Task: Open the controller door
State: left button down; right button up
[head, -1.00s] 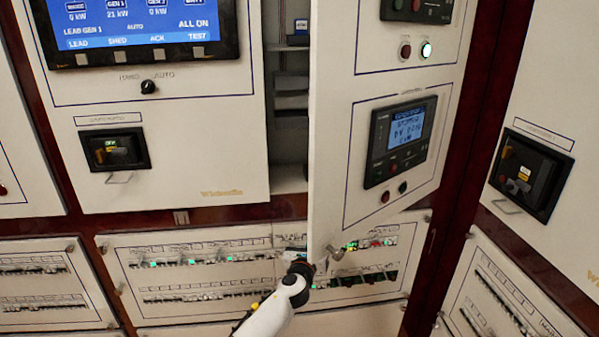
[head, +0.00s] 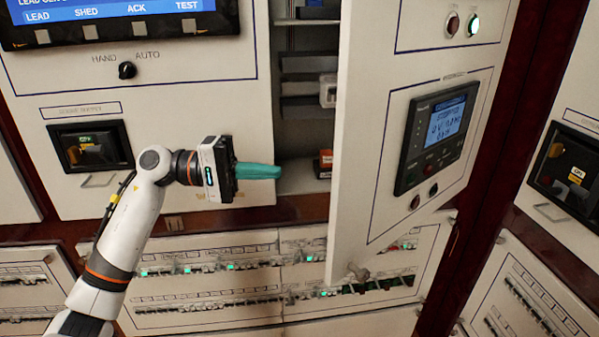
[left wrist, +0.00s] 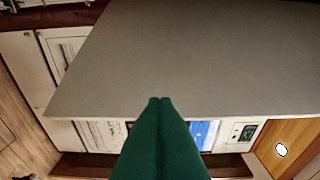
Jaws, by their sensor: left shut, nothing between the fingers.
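The controller door (head: 365,150) is a tall white panel with a dark controller screen unit (head: 437,135) on its face. In the left wrist view the shut green fingers (left wrist: 160,105) point toward a large plain grey panel (left wrist: 200,55), which looks like the door's inner face. I cannot tell whether they touch it. My right gripper is not in view.
Behind the door is a cabinet opening with shelves (head: 308,75) and a small orange and dark box (head: 325,163). A fixed panel with a selector knob (head: 127,70) is to the left. Breaker rows (head: 205,268) run below. Another cabinet panel (head: 570,165) is at the right.

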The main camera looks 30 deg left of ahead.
aim_at(337, 184)
pick_arm(q)
jog(key=s+p+x, duration=0.1)
jog(key=p+x, duration=0.1)
jog(key=x, duration=0.2)
jog(key=p+x, duration=0.2)
jog(key=x, duration=0.2)
jog(key=s+d+p+x, duration=0.1)
jog(key=p+x, duration=0.1)
jog(key=x, duration=0.2)
jog(key=shift+s+d, duration=0.15)
jog(key=shift+s, duration=0.2)
